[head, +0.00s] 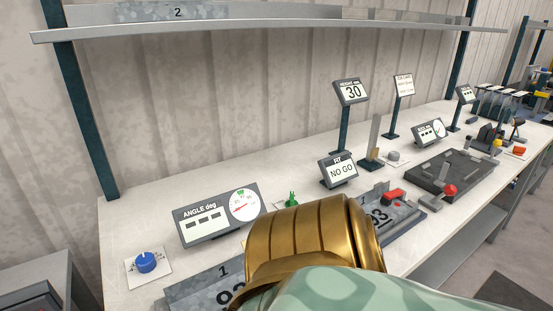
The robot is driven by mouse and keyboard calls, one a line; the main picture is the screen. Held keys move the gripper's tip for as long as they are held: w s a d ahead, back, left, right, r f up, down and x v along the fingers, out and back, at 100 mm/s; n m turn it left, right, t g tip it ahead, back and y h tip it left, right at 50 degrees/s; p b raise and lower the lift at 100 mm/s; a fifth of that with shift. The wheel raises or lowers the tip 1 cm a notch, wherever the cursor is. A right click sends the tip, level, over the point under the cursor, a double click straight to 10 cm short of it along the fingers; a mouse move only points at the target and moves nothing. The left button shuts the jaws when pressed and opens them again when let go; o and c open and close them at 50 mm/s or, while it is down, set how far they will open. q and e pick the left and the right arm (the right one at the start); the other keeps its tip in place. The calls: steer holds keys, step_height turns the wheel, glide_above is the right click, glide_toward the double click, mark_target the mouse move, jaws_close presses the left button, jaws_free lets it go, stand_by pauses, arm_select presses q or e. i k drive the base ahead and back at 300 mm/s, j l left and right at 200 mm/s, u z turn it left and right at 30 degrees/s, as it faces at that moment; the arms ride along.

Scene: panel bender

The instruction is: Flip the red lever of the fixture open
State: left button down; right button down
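A red block-like handle (393,195) shows on a grey metal fixture (402,218) on the bench, just right of my gold and green arm. Whether it stands open or closed is hard to tell. A second red part, a round knob (450,190), sits on a dark flat plate (440,172) farther right. I cannot tell for sure which is the task's lever. My arm covers the left side of the grey fixture and much of the near bench. Neither gripper can be seen.
An angle gauge (217,214) and a blue knob (146,262) are at left. A shelf (270,24) spans above. The white bench (130,215) is bare at its back left.

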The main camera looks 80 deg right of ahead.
mark_target(449, 190)
steer(key=z, duration=0.9)
steer(key=k+z, duration=0.1)
steer(key=z, duration=1.3)
steer(key=l+z, duration=0.1)
steer(key=z, duration=0.35)
steer(key=k+z, duration=0.1)
steer(key=z, duration=0.35)
steer(key=l+z, duration=0.1)
steer(key=z, duration=0.35)
